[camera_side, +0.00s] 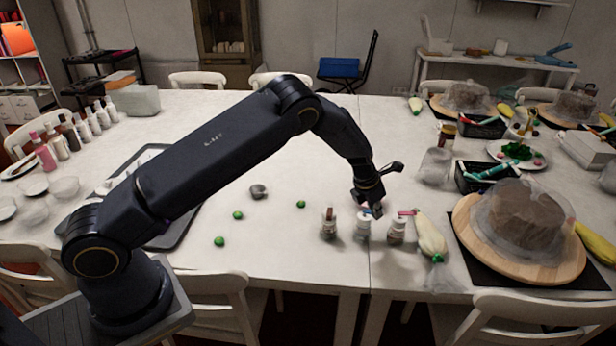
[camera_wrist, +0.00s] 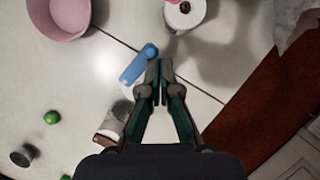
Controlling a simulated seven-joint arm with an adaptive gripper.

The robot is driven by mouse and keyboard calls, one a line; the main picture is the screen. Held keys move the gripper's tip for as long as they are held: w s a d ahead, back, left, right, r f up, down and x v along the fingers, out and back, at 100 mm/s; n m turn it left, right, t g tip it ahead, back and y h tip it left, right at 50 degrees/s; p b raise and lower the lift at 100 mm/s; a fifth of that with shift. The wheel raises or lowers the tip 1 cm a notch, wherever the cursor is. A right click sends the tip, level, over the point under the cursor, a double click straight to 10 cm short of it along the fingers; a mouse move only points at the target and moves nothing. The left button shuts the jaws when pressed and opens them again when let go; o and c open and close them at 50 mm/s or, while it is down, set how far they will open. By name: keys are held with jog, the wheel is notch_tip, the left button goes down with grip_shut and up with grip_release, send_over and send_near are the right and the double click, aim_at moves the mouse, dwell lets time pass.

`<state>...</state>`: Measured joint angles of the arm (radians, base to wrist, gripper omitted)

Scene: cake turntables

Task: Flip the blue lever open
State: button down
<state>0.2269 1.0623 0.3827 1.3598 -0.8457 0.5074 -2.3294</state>
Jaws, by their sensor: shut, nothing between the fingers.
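The blue lever (camera_wrist: 138,66) shows in the wrist view as a short blue bar, lying slantwise on top of a white container that is mostly hidden. In the side view that container is the middle white jar (camera_side: 363,228) in a row of three, with a bit of blue at its top. My gripper (camera_wrist: 159,66) is shut and empty, its fingertips close beside the lever's right side. I cannot tell if they touch it. In the side view my gripper (camera_side: 373,209) points down just above the middle jar.
A brown-topped jar (camera_side: 329,223) stands left and a pink-topped jar (camera_side: 397,230) right of the middle one. A pale vegetable (camera_side: 430,236) and a cake board (camera_side: 470,240) lie farther right. Several green balls and a small metal cup (camera_side: 258,191) lie left.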

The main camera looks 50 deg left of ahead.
jog(key=shift+a, duration=0.1)
jog(key=shift+s+a, duration=0.1)
jog(key=shift+a, duration=0.6)
jog(key=s+r, duration=0.7)
jog(key=r, duration=0.2)
jog(key=shift+s+d+r, duration=0.2)
jog(key=shift+s+d, duration=0.1)
jog(key=shift+d, duration=0.15)
